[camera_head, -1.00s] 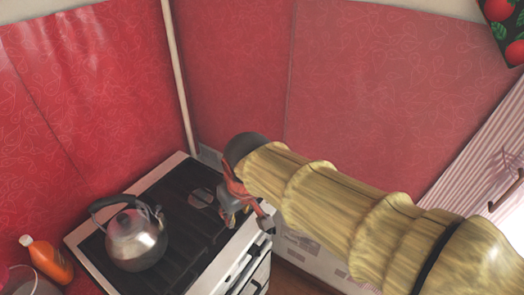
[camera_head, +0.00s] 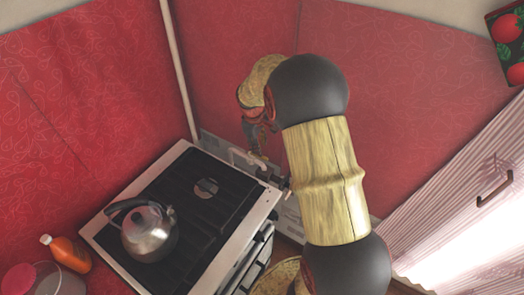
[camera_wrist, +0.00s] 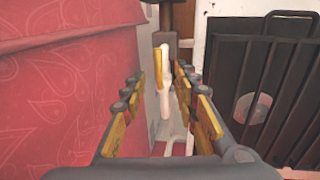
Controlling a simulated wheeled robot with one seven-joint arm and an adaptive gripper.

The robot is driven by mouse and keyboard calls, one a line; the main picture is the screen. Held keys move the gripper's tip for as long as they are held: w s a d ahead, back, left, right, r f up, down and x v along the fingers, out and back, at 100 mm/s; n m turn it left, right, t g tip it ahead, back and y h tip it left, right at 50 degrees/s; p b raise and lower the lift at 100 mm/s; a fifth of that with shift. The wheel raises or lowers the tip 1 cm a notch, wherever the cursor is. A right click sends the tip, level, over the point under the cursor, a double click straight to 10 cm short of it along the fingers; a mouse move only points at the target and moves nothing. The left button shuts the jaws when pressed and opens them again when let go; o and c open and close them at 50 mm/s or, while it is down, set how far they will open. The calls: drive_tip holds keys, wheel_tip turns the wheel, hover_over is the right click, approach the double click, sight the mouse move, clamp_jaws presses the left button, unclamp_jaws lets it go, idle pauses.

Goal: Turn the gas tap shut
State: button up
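The gas tap shows in the wrist view as a yellow lever (camera_wrist: 158,68) beside an upright pale pipe (camera_wrist: 167,95). My gripper (camera_wrist: 160,78) is open. Its two fingers are apart, and the lever stands in the gap between their tips, with no clear contact on either side. In the head view my gripper (camera_head: 254,138) is low by the wall, just behind the stove's right back corner. A white bent pipe (camera_head: 240,155) shows right below it. The tap lever itself cannot be made out in the head view.
The stove (camera_head: 150,188) stands left of my gripper, with a steel kettle (camera_head: 149,236) on it. Its dark grate (camera_wrist: 285,75) is close on the right in the wrist view. The red wall (camera_wrist: 60,95) is close on the left. An orange bottle (camera_head: 70,254) stands beside the stove.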

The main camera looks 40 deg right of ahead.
sight(262, 157)
drive_tip(key=f, duration=0.2)
drive_tip(key=d+f+b, duration=0.1)
drive_tip(key=f, duration=0.4)
drive_tip(key=shift+w+d+f, duration=0.35)
drive_tip(key=shift+f, duration=0.05)
drive_tip(key=shift+c, duration=1.4)
clamp_jaws()
